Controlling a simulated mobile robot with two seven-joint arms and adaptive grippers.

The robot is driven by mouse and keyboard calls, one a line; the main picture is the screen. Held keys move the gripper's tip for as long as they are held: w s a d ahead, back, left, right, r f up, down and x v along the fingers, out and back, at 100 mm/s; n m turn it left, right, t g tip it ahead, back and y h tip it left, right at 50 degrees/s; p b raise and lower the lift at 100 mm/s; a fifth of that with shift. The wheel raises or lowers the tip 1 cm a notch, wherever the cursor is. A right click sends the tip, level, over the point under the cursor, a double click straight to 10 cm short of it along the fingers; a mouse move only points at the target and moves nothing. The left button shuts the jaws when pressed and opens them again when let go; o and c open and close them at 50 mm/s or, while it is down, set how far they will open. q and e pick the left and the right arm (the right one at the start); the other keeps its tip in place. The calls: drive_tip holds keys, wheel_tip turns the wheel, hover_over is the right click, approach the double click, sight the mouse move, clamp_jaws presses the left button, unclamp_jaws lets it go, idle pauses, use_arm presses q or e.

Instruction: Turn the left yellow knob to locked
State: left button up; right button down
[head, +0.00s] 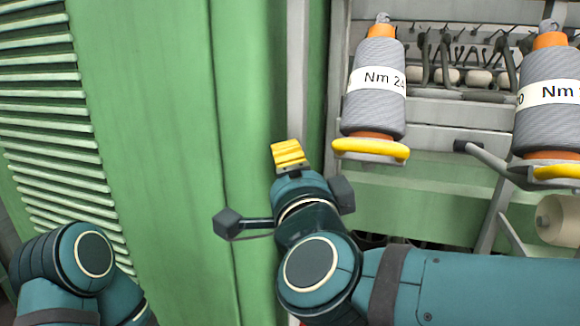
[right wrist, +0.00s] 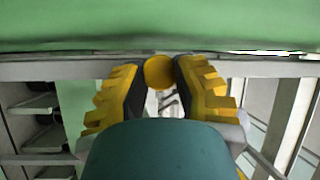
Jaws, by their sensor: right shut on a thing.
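The yellow knob (right wrist: 159,72) shows in the right wrist view as a small round face on the grey rail below the green panel. My right gripper (right wrist: 157,88) has its two ridged yellow fingers on either side of the knob and is shut on it. In the head view the yellow fingers of my right gripper (head: 289,155) lie against the grey upright of the frame, and the knob is hidden behind them. The knob's turn position cannot be told. My left arm shows at the lower left of the head view, but its gripper is out of view.
Two grey thread spools, one near (head: 376,90) and one farther right (head: 550,95), stand over yellow rests (head: 370,149) right of my gripper. A grey arm with a dark tip (head: 485,155) sticks out between them. A flat green panel (head: 150,130) fills the left.

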drive_tip(key=c, duration=0.9)
unclamp_jaws()
drive_tip(key=shift+w, duration=0.1)
drive_tip(key=s, duration=0.4)
drive_tip(key=s+d, duration=0.1)
drive_tip(key=s, duration=0.3)
drive_tip(key=s+d+f, duration=0.1)
drive_tip(key=s, duration=0.3)
drive_tip(key=shift+w, duration=0.1)
